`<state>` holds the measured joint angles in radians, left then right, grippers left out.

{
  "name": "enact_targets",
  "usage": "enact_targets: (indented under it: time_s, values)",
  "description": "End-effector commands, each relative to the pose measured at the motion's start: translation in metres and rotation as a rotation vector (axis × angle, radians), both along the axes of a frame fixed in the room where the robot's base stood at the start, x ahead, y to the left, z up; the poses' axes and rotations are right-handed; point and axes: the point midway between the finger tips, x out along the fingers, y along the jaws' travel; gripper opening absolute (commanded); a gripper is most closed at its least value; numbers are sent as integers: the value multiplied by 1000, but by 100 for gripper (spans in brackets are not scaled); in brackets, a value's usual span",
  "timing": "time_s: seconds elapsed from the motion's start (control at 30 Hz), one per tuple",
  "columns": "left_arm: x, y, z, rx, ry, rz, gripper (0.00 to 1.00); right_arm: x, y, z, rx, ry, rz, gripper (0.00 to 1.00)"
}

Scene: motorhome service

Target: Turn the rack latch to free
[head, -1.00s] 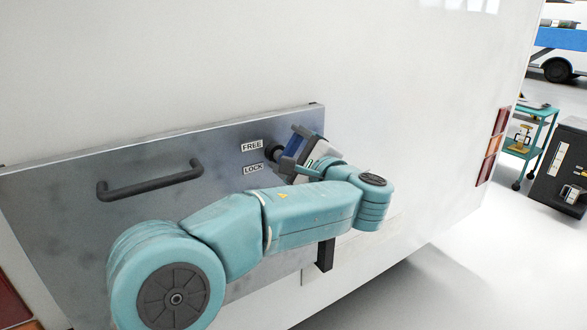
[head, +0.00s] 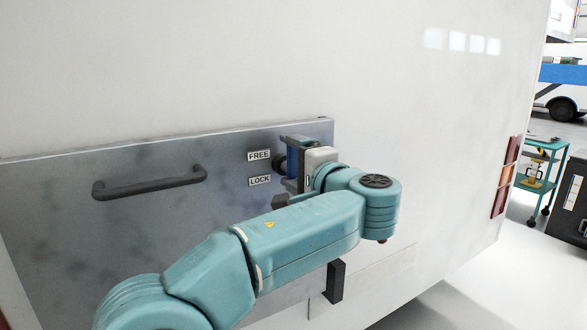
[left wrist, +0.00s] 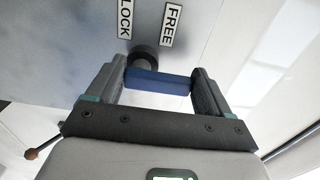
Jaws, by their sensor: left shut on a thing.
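The rack latch has a blue grip (head: 292,160) and a dark round pivot on the grey metal panel, just right of the FREE label (head: 259,155) and LOCK label (head: 260,181). My left gripper (head: 288,170) is shut on the blue grip, one finger above it and one below. In the left wrist view the blue grip (left wrist: 158,82) spans between both fingers of the left gripper (left wrist: 158,73), with the dark pivot (left wrist: 143,59) behind it. The gripper hides part of the latch in the head view. My right gripper is not in view.
A dark bar handle (head: 150,183) is on the panel (head: 60,225) left of the labels. A black bracket (head: 335,281) stands out below my left arm. A teal cart (head: 541,170) and a dark cabinet (head: 572,200) stand at far right. The white wall above is clear.

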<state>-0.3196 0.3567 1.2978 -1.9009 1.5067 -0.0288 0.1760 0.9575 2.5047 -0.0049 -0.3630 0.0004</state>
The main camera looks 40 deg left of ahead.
Motion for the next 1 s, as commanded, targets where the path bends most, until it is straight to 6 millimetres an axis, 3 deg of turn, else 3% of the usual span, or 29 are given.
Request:
enact_targets:
  time_s: [0.5, 0.53, 0.57, 0.83, 1.0]
  values:
    - [-1, 0, 0, -9, -17, 1, 50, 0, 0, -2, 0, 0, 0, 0]
    - [-1, 0, 0, -9, -17, 1, 90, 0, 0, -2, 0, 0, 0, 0]
    - [-1, 0, 0, -8, -16, 1, 100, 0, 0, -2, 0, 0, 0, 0]
    - [-1, -1, 0, -7, -14, 0, 100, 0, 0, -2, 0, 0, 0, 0]
    - [-9, -22, -1, -6, -15, -3, 100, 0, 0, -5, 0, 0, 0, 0]
